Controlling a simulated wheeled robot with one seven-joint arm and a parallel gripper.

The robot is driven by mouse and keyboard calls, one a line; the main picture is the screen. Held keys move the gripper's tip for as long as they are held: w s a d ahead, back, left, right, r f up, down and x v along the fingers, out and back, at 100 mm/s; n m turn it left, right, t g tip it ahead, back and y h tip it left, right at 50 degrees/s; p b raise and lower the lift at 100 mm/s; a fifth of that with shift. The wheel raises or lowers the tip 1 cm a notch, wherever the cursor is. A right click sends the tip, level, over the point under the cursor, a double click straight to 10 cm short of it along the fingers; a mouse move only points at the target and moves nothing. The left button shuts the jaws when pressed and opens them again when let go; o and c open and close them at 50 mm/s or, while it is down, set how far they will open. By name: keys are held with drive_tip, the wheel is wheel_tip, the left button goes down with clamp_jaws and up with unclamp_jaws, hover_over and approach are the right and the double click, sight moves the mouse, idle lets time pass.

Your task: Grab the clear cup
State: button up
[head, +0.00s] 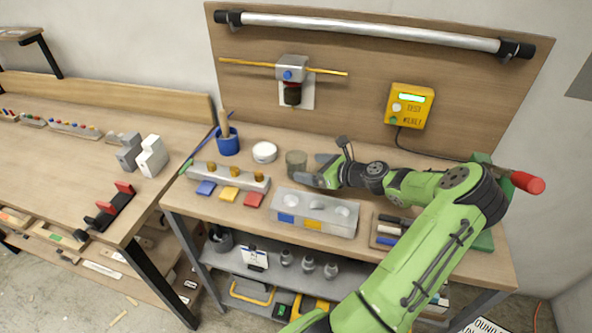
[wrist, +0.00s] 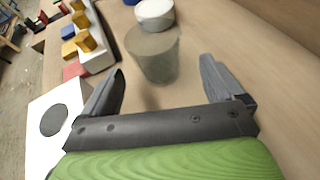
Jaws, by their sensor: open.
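The clear cup (head: 296,162) stands upright on the workbench as a greyish see-through cylinder, left of my gripper. In the wrist view the cup (wrist: 155,55) is just ahead of the fingertips, between their lines and nearer the left finger. My gripper (head: 318,170) reaches in from the right, low over the bench. In the wrist view my gripper (wrist: 163,75) is open, with nothing between its fingers.
A white round container (head: 265,152) stands left of the cup, with a blue cup (head: 228,141) beyond it. A grey block with round holes (head: 314,212) lies in front. A peg block (head: 228,177) with coloured pieces is at left.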

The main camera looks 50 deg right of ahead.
sight(304, 168)
drive_tip(key=b+x, duration=0.1)
drive_tip(key=x, duration=0.5)
drive_tip(key=shift+w+a+f, duration=0.2)
drive_tip(key=shift+f, duration=0.05)
drive_tip(key=shift+s, duration=0.1)
drive_tip(key=shift+c, duration=0.3)
drive_tip(key=c, duration=1)
